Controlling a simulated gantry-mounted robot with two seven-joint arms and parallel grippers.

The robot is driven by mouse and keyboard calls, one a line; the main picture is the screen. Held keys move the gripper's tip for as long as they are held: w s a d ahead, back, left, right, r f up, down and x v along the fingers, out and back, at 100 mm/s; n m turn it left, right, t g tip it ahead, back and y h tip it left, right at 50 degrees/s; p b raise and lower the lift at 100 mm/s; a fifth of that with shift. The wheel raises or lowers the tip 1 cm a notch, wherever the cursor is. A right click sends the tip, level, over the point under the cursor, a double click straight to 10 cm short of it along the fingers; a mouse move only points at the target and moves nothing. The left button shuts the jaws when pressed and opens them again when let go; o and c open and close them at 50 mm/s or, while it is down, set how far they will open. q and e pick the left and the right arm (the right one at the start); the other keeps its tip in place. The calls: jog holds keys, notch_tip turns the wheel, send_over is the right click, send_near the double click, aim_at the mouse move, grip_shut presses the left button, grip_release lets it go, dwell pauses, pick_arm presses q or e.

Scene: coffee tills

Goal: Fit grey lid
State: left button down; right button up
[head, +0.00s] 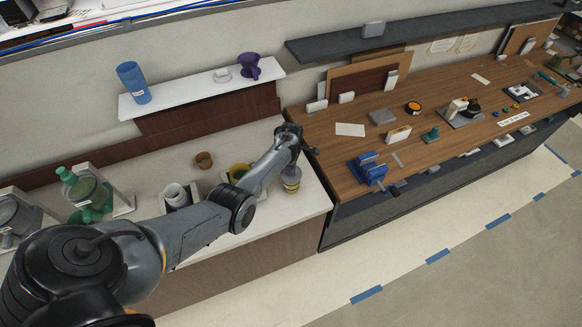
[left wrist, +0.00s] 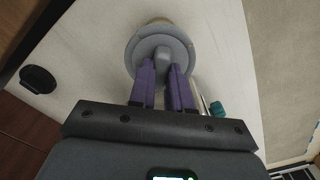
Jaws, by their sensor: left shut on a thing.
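In the left wrist view the grey lid (left wrist: 178,48) is a round disc with a raised knob in its middle. The purple fingers of my left gripper (left wrist: 162,72) are shut on that knob. In the head view my left gripper (head: 291,168) points down over a yellowish container (head: 291,187) near the right end of the white counter. The lid is over this container, but I cannot tell whether it is seated or just above it. My right gripper is not in view.
A shelf (head: 200,89) with a blue tumbler (head: 133,82) hangs behind. A wooden bench with blue vise (head: 368,168) adjoins at right.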

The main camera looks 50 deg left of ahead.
pick_arm(q)
jog(key=shift+f, duration=0.4)
jog(key=shift+r, duration=0.1)
jog(key=c, duration=0.7)
grip_release()
jog(key=shift+o, duration=0.2)
jog(key=shift+r+p, duration=0.8)
jog(key=shift+r, duration=3.2)
